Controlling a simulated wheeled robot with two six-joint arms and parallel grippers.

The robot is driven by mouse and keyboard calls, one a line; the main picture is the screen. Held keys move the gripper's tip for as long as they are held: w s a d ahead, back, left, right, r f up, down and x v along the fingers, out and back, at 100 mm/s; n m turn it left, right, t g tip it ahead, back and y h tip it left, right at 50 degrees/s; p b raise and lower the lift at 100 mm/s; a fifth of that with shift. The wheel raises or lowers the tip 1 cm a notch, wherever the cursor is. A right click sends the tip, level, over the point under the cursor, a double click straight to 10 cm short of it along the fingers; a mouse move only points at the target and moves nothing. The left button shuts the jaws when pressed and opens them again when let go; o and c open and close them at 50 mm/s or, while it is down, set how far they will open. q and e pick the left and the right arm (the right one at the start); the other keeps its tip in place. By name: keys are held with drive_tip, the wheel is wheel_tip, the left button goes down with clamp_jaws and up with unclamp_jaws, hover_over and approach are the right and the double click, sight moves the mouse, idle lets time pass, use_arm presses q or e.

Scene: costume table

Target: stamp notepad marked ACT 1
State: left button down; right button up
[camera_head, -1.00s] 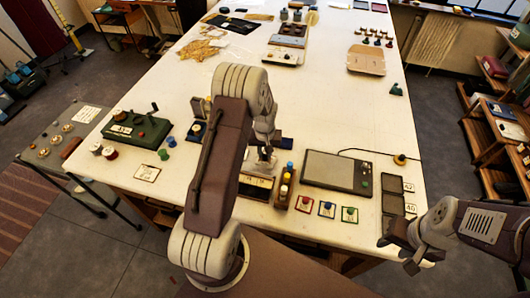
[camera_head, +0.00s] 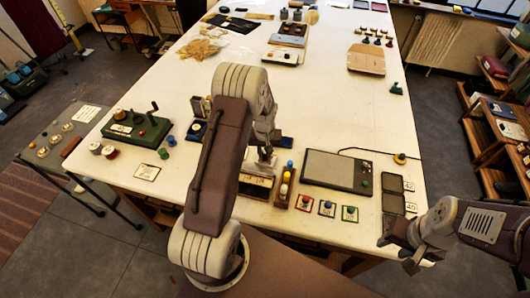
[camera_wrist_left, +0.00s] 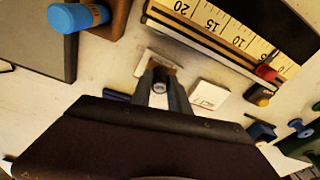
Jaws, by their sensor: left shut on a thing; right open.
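My left gripper (camera_head: 263,166) is low over the table, partly hidden by my own arm in the head view. In the left wrist view its fingers (camera_wrist_left: 160,88) are shut on a small stamp-like object with a grey round top (camera_wrist_left: 158,86). A pale pad with a brownish patch (camera_wrist_left: 147,66) lies just beyond and beneath it; contact cannot be told. A white pad with faint marks (camera_wrist_left: 208,95) lies to the right. I cannot read ACT 1 on either pad. My right gripper (camera_head: 394,248) is open and empty by the front right table edge.
A wooden rack with coloured bottles (camera_head: 286,187) stands right of the left gripper, beside a grey flat device (camera_head: 338,170). Several coloured stamps on cards (camera_head: 326,208) sit in front. A ruler (camera_wrist_left: 225,38) shows in the wrist view. A green machine (camera_head: 138,127) stands left.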

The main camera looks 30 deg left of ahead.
idle(0.4)
use_arm(q)
wheel_tip(320, 180, up, 7)
drive_tip(key=p, duration=0.5)
drive_tip(key=shift+p, duration=0.3)
drive_tip(key=shift+s, duration=0.1)
